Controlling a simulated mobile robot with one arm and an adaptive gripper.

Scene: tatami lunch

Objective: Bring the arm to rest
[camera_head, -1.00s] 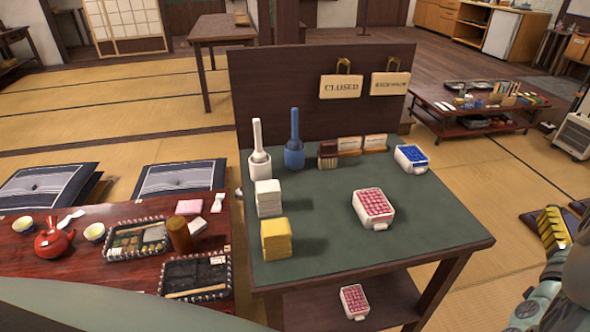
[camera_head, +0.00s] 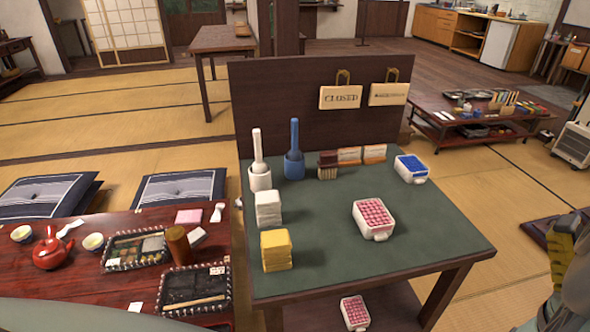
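My arm (camera_head: 575,275) shows only in part at the right edge of the head view, low and close to the camera. It is grey-green, with a yellow, ridged part at its upper end. It is to the right of the green-topped table and apart from it. The fingers of my gripper cannot be made out, so I cannot tell if they are open or shut, or whether the yellow part belongs to the gripper.
The green-topped table (camera_head: 330,232) holds a pink-topped container (camera_head: 373,219), a blue-topped container (camera_head: 411,168), yellow (camera_head: 276,250) and white stacks (camera_head: 268,208), and upright tools. A red lunch table (camera_head: 70,290) stands left. Tatami floor lies open right of the green table.

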